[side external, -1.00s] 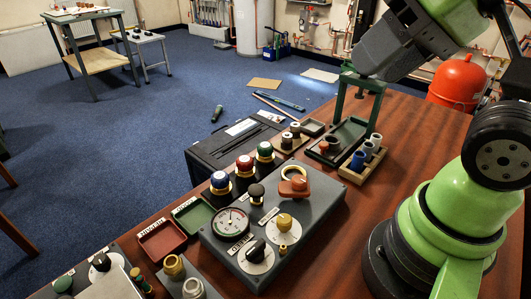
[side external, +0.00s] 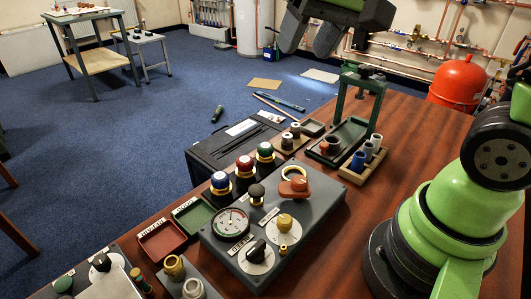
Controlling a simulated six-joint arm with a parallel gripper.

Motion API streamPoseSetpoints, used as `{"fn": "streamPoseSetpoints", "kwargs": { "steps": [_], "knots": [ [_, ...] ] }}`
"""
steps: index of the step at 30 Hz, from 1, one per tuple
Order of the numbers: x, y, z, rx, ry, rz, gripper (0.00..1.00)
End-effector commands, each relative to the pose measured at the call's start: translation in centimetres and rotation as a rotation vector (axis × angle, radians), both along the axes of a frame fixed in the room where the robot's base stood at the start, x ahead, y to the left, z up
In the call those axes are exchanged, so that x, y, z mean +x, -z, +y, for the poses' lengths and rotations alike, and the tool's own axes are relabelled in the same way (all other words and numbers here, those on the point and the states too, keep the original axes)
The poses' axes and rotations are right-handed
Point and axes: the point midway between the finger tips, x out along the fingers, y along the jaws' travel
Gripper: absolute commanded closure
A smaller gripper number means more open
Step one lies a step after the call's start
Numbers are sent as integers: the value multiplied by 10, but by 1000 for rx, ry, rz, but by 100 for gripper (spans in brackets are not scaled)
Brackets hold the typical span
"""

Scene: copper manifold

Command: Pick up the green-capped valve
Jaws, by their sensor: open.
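The green-capped valve (side external: 265,151) stands upright at the back of a row on the left edge of a grey panel box (side external: 318,222). A red-capped valve (side external: 244,164) and a blue-capped valve (side external: 220,181) stand in line in front of it. My gripper (side external: 307,45) is at the top of the picture, high above the table, with its two dark fingers pointing down and spread apart. It is open and empty, well clear of the green-capped valve.
The panel carries a gauge (side external: 231,223) and several knobs. A red tray (side external: 161,240) and a green tray (side external: 193,214) lie to its left. A green press frame (side external: 345,110) and a wooden block with coloured tubes (side external: 366,158) stand behind right.

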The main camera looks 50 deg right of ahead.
Motion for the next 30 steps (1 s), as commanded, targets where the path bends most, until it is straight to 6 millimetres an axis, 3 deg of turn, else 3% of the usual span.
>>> {"fn": "streamPoseSetpoints", "kwargs": {
  "steps": [1,6,12,18,30],
  "knots": [
    [18,11,-5,-7,8,45,46],
    [69,53,-21,-31,33,161,46],
    [112,121,-41,-55,56,290,46],
    [128,172,-54,-70,70,369,46],
    [130,225,-56,-74,73,390,46]
  ]
}}
